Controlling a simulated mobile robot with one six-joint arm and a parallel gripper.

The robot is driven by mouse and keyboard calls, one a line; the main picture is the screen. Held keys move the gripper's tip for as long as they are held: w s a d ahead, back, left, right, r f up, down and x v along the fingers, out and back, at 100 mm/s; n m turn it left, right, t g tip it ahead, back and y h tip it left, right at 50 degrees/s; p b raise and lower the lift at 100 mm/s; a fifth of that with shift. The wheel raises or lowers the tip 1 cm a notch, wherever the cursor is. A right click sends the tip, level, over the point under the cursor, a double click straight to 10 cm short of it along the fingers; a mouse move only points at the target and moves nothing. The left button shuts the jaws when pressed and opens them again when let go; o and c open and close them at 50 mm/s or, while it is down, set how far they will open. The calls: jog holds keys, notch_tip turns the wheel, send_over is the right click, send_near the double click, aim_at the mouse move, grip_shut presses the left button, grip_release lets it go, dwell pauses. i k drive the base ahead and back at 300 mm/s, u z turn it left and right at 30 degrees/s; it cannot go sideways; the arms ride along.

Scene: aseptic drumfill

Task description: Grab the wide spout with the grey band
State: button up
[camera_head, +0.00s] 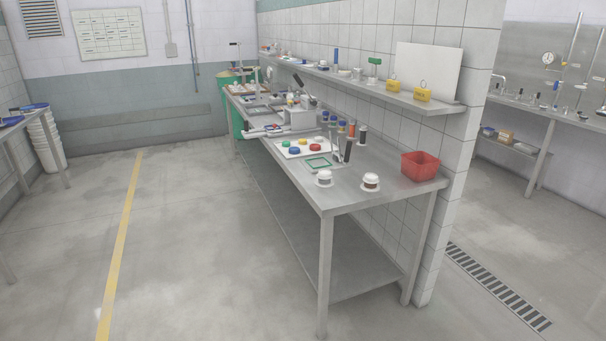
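Two wide white spouts stand upright near the front end of the steel table. The left spout (324,178) has a band that looks grey and sits near the front left edge. The right spout (371,182) has a darker, brownish band. The two stand apart with bare steel between them. Both are small in the picture, so the band colours are not sharp. My gripper is not in view.
The steel table (345,198) has a red bin (420,166) at its right. Behind the spouts are a green frame (318,162), a white tray (301,148) of coloured caps and several upright bottles. A wall shelf (440,105) overhangs the back. Floor left of the table is clear.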

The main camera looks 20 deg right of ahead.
aim_at(324, 176)
jog(key=u, duration=0.65)
jog(key=i, duration=1.35)
jog(key=u, duration=0.5)
